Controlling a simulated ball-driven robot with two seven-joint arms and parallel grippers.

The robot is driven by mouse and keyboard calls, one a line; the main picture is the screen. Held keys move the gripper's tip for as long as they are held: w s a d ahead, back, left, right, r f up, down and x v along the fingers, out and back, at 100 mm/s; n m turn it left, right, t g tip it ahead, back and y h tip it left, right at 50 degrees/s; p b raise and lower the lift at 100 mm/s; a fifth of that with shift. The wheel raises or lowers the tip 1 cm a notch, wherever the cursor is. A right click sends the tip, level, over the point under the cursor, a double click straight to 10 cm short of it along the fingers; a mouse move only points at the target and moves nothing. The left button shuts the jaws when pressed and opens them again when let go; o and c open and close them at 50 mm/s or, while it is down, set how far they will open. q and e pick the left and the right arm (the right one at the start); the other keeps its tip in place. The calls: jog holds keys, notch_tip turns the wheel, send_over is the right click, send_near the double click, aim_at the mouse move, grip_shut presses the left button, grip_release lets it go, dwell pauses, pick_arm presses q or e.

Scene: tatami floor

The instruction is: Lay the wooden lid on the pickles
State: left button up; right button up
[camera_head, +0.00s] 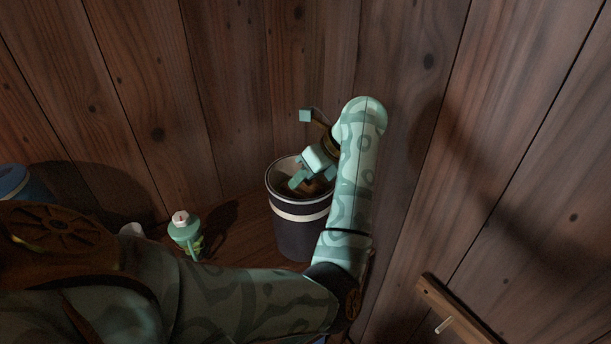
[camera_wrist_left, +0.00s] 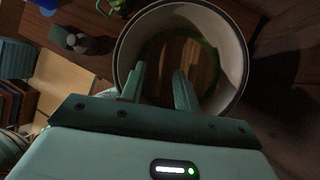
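A dark tub (camera_head: 298,236) with a pale band and pale rim stands on the wooden floor against the plank wall. In the left wrist view I look down into the tub (camera_wrist_left: 126,52). A round brown wooden lid (camera_wrist_left: 196,68) lies inside it, with a thin green edge beside it. What is under the lid is hidden. My left gripper (camera_head: 299,178) reaches down into the tub mouth. Its two fingers (camera_wrist_left: 158,75) stand apart over the lid, with nothing visible gripped between them. Whether they touch the lid I cannot tell. My right gripper is not in view.
A small green bottle-like vessel (camera_head: 186,234) with a pale top stands left of the tub. A blue round container (camera_head: 14,183) is at the far left. A wooden bar (camera_head: 452,308) is at lower right. Plank walls close in behind and to the right.

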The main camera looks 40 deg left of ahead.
pick_arm(q)
jog(key=shift+d+r, duration=0.15)
jog(key=shift+r, duration=0.3)
jog(key=p+v, duration=0.5)
jog(key=v, duration=0.6)
jog(key=shift+d+r, duration=0.1)
